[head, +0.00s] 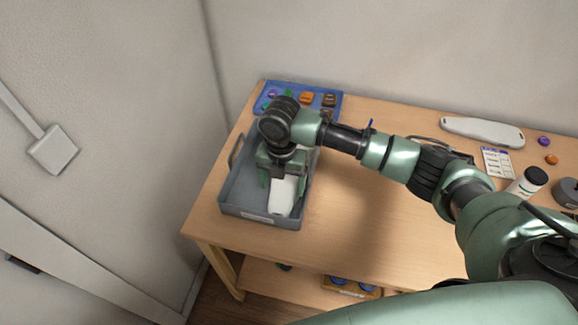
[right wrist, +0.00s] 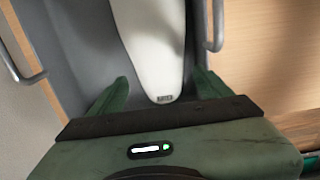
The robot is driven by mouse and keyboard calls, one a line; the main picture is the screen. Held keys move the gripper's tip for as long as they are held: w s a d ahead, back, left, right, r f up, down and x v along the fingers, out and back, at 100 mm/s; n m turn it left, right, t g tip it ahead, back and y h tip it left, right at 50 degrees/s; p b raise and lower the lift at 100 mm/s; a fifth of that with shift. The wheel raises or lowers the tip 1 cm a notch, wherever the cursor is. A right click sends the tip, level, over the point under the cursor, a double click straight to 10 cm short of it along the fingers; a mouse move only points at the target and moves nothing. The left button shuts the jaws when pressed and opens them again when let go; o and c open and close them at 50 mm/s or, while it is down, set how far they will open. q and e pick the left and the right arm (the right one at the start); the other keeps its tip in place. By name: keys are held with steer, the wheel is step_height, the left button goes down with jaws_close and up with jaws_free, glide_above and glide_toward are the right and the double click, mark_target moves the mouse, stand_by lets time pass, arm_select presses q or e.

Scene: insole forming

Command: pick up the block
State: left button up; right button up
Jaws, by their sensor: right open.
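A long white insole-shaped block (head: 281,200) lies in the grey tray (head: 238,194) at the left end of the table. The right wrist view shows its narrowing end (right wrist: 158,50), with a small dark mark at the tip. My right gripper (head: 281,183) is open over the block in the tray. In the right wrist view its two green fingers (right wrist: 161,80) stand on either side of the block's end, with gaps to it. The block's far part is hidden by my wrist in the head view. My left gripper is not in view.
A blue tray (head: 338,99) with small coloured pieces stands behind the grey tray. A similar white piece (head: 482,131), a label card (head: 497,162) and a black-capped bottle (head: 528,182) are at the right. The table's front middle is clear. The grey tray has metal handles (right wrist: 214,25).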

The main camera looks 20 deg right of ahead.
mark_target(283, 196)
step_height(283, 196, down, 3)
steer(key=shift+d+r+p, duration=0.1)
steer(key=shift+p, duration=0.75)
steer(key=shift+w+f, duration=0.2)
steer(key=shift+f, duration=1.3)
steer(key=c, duration=1.3)
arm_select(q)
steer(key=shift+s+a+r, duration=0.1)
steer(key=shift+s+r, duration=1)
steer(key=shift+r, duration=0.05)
arm_select(e)
steer(key=shift+r, duration=0.1)
steer(key=shift+c, duration=1.4)
